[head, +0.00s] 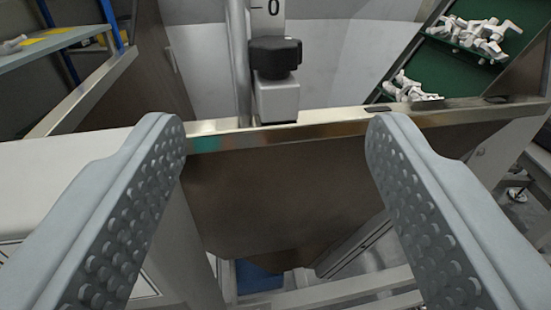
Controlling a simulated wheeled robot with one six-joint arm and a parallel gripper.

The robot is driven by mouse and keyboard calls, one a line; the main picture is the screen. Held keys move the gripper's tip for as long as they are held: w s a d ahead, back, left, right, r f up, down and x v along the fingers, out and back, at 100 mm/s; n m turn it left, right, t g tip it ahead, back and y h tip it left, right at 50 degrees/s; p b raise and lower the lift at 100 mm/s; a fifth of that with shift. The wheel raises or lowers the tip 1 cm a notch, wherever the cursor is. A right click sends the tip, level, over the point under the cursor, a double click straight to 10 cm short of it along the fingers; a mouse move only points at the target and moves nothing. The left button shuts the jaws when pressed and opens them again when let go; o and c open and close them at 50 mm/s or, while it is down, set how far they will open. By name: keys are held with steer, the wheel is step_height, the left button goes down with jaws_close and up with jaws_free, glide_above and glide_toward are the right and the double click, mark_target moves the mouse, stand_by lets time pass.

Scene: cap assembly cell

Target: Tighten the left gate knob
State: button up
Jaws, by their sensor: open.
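A black knob (275,56) sits on a grey block fixture (277,100) at the top middle of the head view, beside a vertical metal post (239,60). I take it to be the gate knob, but I cannot tell whether it is the left one. My gripper (276,130) is open, with its two grey studded fingers wide apart at left and right. Nothing is between the fingers at their tips. The knob lies beyond the fingertips, apart from them and roughly centred between them.
A metal rail (330,128) tops a brown panel (285,195) and crosses the view just beyond my fingertips. Green trays (468,50) with white parts stand at the upper right. A shelf with blue posts (62,38) is at the upper left.

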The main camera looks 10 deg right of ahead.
steer(key=shift+v, duration=2.5)
